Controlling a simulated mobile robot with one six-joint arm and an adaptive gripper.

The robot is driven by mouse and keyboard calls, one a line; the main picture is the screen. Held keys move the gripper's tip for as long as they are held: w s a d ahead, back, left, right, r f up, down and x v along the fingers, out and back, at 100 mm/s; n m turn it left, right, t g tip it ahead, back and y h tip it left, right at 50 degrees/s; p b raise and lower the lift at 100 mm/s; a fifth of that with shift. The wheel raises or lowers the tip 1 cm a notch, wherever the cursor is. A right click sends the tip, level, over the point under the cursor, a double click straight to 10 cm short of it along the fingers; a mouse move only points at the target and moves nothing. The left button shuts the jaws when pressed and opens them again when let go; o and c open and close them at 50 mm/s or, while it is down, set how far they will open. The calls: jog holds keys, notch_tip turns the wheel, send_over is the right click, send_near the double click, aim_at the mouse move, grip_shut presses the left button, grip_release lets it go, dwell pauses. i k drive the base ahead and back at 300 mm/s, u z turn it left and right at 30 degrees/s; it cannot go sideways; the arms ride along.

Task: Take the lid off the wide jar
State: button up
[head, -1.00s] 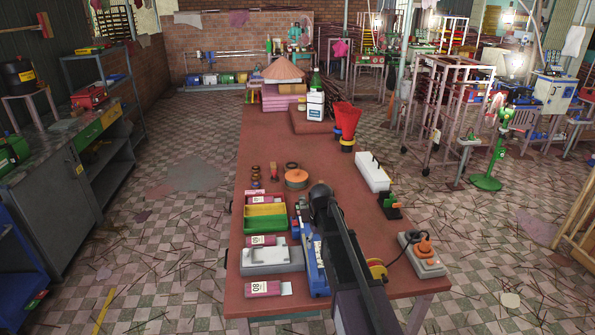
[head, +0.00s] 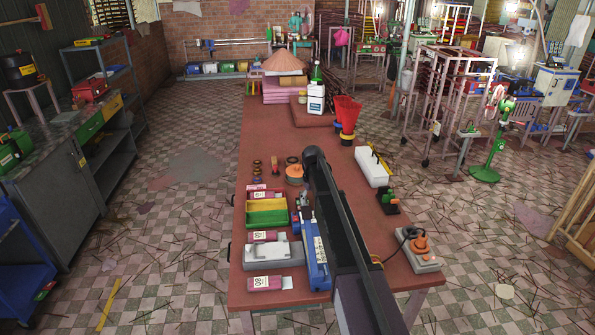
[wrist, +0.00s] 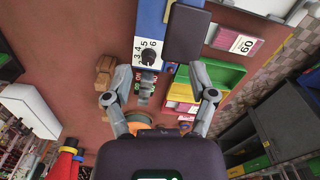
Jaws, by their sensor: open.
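A wide, low, orange round jar (head: 294,174) stands on the red-brown table, just left of my arm, which covers its right side. Its lid is hard to tell apart at this size. In the wrist view an orange round thing (wrist: 139,118), apparently the jar, shows at the lower middle, mostly hidden by my gripper's body. My gripper (wrist: 159,97) is open with its fingers wide apart and nothing between them. In the head view my arm hides the gripper.
A blue machine (head: 315,256) with a metal nozzle stands nearby. Beside it are a green and yellow tray (head: 267,213) and pink packs (head: 267,284). Small brown jars (head: 257,168) stand left of the wide jar. A white box (head: 372,167) is to the right. Bare table lies beyond the jars.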

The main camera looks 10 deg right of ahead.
aim_at(296, 170)
jog(key=i, duration=1.5)
